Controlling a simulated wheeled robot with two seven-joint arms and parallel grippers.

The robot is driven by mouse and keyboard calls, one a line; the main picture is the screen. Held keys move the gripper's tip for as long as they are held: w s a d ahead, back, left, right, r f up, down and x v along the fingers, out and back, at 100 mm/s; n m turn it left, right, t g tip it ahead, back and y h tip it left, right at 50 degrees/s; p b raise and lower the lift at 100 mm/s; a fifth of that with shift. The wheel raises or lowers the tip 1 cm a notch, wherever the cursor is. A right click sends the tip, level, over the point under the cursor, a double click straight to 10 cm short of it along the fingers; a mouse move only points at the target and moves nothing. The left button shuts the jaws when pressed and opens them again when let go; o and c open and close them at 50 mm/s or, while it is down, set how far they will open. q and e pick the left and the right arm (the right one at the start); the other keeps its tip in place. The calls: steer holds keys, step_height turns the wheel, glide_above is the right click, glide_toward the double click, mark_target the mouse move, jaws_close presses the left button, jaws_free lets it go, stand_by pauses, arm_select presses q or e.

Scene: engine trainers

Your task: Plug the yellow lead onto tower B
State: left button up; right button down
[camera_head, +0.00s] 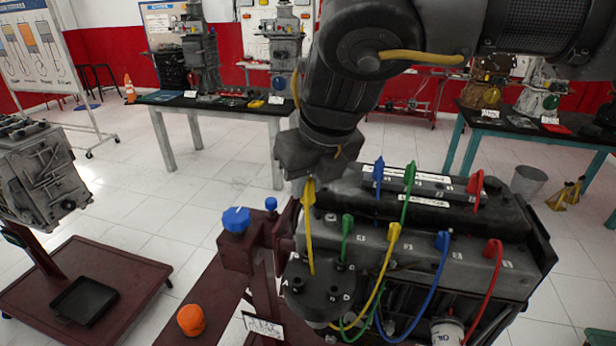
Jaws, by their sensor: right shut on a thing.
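My right gripper (308,178) comes down from the top and is shut on the yellow lead's plug (308,192). The plug is upright above the round dark cap (318,305), and yellow wire hangs from it in front of the cap. The cap bears small towers and letters; A, at its left, and D, at its right, are readable. I cannot make out tower B's letter. Another yellow plug (393,231) sits on the engine block (460,262), with yellow wire curving down below the cap. Whether both yellow parts join is unclear. My left gripper is out of view.
Green (347,224), blue (442,241) and red (494,249) leads stand close to the right of the cap. White floor lies open behind.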

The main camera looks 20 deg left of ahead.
steer(key=shift+f+b, duration=1.5)
steer(key=shift+f, duration=0.95)
steer(key=shift+f, duration=0.1)
steer(key=shift+f+b, duration=1.45)
steer(key=shift+f, duration=0.6)
steer(key=shift+f+b, duration=0.4)
steer(key=shift+f, duration=0.15)
